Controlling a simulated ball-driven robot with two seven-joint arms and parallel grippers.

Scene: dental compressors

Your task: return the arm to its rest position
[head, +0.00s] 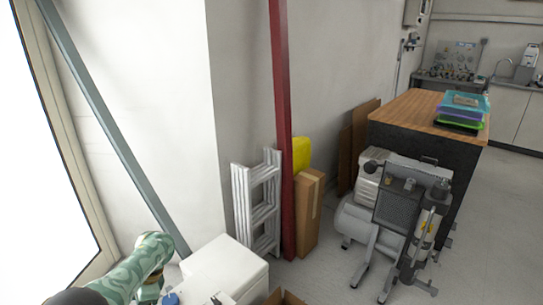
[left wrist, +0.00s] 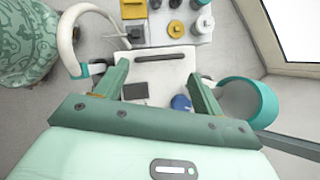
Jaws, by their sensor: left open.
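My left arm (head: 130,272), with a green leaf pattern, comes in at the bottom left of the head view. It is bent, and its gripper cannot be made out clearly there. In the left wrist view my left gripper (left wrist: 160,78) is open, with its two green fingers apart and nothing between them. Below the fingers is a white unit with a dark slot (left wrist: 161,57) and a blue round knob (left wrist: 181,102). My right arm and gripper are not in view.
A white cabinet (head: 228,266) stands close to my left arm. A folding ladder (head: 241,206), red post (head: 281,130), cardboard box (head: 308,212) and grey compressor (head: 408,205) stand farther right. Yellow parts (left wrist: 176,29), a white hose (left wrist: 67,40) and a teal-rimmed cylinder (left wrist: 262,100) surround the gripper.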

